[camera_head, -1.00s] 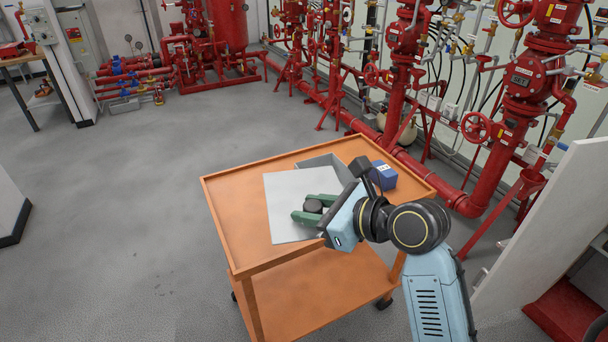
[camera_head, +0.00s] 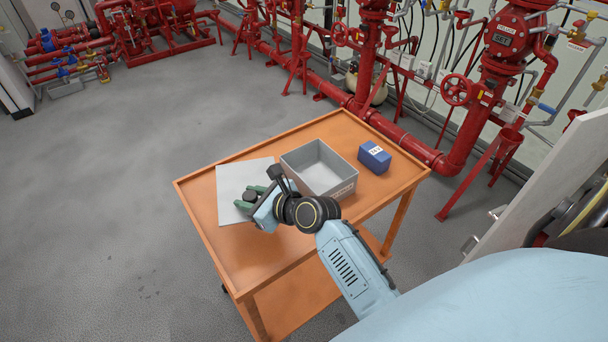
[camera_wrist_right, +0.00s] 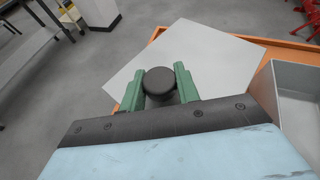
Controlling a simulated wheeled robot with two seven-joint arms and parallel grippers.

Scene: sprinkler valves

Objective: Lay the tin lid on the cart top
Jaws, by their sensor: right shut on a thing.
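The tin lid (camera_head: 232,178) is a flat light grey panel with a round dark knob (camera_wrist_right: 158,82). My right gripper (camera_head: 247,196) is shut on the knob, its green fingers on either side of it, as the right wrist view shows (camera_wrist_right: 159,72). The lid looks level over the back left part of the orange cart top (camera_head: 245,255). In the right wrist view the lid (camera_wrist_right: 215,55) covers part of the cart's edge. I cannot tell whether it touches the cart. The open grey tin (camera_head: 333,188) stands right of the lid, empty. My left gripper is not in view.
A blue box (camera_head: 374,157) with a white label stands on the cart right of the tin. The cart top's front left is clear. Red pipes and valves (camera_head: 457,92) line the wall behind. A pale panel (camera_head: 545,195) stands at the right.

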